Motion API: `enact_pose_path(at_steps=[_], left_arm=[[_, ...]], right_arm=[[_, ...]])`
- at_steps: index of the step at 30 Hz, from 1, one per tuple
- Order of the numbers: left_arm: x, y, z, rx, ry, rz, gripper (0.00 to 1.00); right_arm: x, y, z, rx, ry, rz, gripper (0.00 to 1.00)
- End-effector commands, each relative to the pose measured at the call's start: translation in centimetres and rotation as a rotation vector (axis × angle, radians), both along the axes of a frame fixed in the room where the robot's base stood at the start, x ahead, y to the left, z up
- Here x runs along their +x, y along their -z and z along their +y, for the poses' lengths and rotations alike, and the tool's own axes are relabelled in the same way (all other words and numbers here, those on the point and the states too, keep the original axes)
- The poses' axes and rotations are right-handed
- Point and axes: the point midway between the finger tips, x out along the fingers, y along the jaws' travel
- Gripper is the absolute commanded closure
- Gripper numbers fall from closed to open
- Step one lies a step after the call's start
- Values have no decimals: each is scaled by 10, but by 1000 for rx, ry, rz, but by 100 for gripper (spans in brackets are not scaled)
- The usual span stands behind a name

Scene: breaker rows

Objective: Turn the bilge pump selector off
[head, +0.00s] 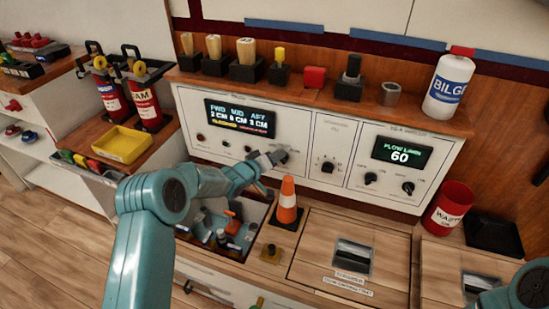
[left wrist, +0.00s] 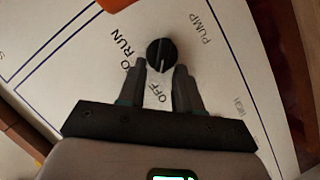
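The bilge pump selector is a round black knob (left wrist: 161,55) on the white panel, with the words OFF, RUN and PUMP printed around it. A pale line on its face points down toward OFF in the left wrist view. My left gripper (left wrist: 160,68) has its two dark fingers apart, one on each side of the knob's near edge. I cannot tell whether they touch it. In the head view my left gripper (head: 270,159) reaches the panel's lower middle and partly hides the knob. My right gripper is not in view; only part of that arm shows at lower right.
An orange cone (head: 287,203) stands on the counter just below my left gripper. An open bin of loose tools (head: 225,222) lies under my left forearm. Other knobs (head: 328,167) sit to the right. A yellow tray (head: 122,144) stands at left.

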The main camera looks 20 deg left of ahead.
Motion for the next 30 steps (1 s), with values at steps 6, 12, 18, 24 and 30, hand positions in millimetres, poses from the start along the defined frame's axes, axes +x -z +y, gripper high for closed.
enact_pose_path(at_steps=[6,12,18,24,30], left_arm=[[0,0,0,2,1,1,62],[-7,-2,2,1,2,2,62],[-42,-14,15,2,-1,4,62],[-91,-28,31,2,-2,3,62],[-130,-39,44,2,-2,2,62]], right_arm=[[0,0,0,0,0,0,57],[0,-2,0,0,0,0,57],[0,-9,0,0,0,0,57],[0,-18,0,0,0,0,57],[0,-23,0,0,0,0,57]])
